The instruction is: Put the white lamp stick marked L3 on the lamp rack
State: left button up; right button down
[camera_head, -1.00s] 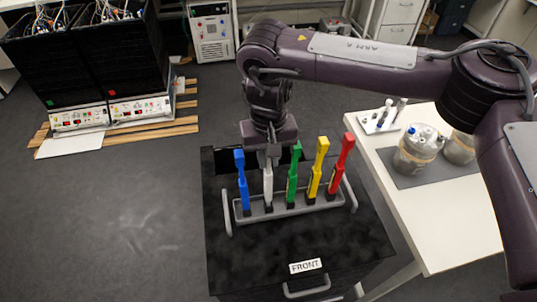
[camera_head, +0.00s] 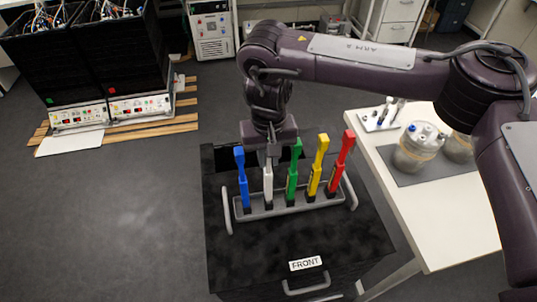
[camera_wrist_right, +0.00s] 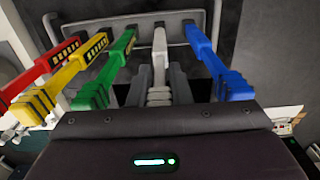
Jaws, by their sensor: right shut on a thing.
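The white lamp stick (camera_head: 267,182) stands upright in the grey lamp rack (camera_head: 325,202), between the blue stick (camera_head: 242,180) and the green stick (camera_head: 292,172). My right gripper (camera_head: 269,160) comes down from above and is shut on the white stick's upper part. In the right wrist view the white stick (camera_wrist_right: 159,65) runs between the two gripper fingers (camera_wrist_right: 159,90), with its far end at the rack (camera_wrist_right: 195,30). The L3 mark cannot be read. My left gripper is not in view.
A yellow stick (camera_head: 318,165) and a red stick (camera_head: 340,165) stand farther right in the rack. The rack sits on a black cabinet (camera_head: 300,240) labelled FRONT. A white table (camera_head: 440,220) with jars (camera_head: 417,150) stands at the right.

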jog(key=shift+f, duration=0.85)
dwell(0.7)
jog(key=c, duration=1.3)
grip_release()
jog(key=shift+o, duration=0.2)
jog(key=shift+r+b, duration=0.8)
jog(key=shift+r, duration=3.1)
